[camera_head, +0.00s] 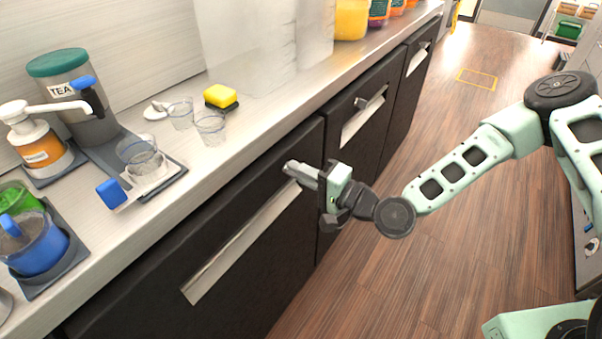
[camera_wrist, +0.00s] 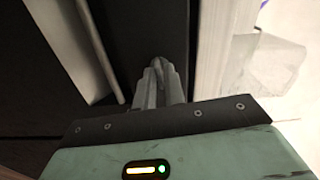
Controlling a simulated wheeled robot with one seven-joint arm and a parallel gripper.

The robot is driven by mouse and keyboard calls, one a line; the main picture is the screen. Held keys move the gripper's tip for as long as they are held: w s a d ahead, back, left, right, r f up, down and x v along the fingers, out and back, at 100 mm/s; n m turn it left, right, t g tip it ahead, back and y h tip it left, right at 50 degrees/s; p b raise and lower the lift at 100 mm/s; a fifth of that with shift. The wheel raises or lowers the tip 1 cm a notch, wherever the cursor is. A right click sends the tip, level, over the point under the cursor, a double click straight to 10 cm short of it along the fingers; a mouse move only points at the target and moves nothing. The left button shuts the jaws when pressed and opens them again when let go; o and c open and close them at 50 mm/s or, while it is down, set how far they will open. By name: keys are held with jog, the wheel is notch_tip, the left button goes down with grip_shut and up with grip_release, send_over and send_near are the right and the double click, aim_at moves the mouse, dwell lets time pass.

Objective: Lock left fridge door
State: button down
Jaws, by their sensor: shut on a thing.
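The left fridge door (camera_head: 225,205) is the dark front panel nearest me under the counter, with a long pale recessed handle strip (camera_head: 235,250). It looks closed. My gripper (camera_head: 292,168) is at the upper right of this door, just below the counter edge. In the wrist view my gripper (camera_wrist: 160,72) has its fingers close together against the dark panel. They are shut on a small grey metal piece, which looks like the door lock. The fingers mostly hide it, so its turn cannot be told.
A neighbouring dark door (camera_head: 360,115) has a small metal latch (camera_head: 374,98) near its top. The wooden floor (camera_head: 400,270) is clear.

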jog(key=shift+m, duration=0.5)
dwell(0.3)
jog(key=c, duration=1.6)
grip_release()
jog(key=p+v, duration=0.4)
jog(key=v, duration=1.3)
jog(key=shift+d, duration=0.2)
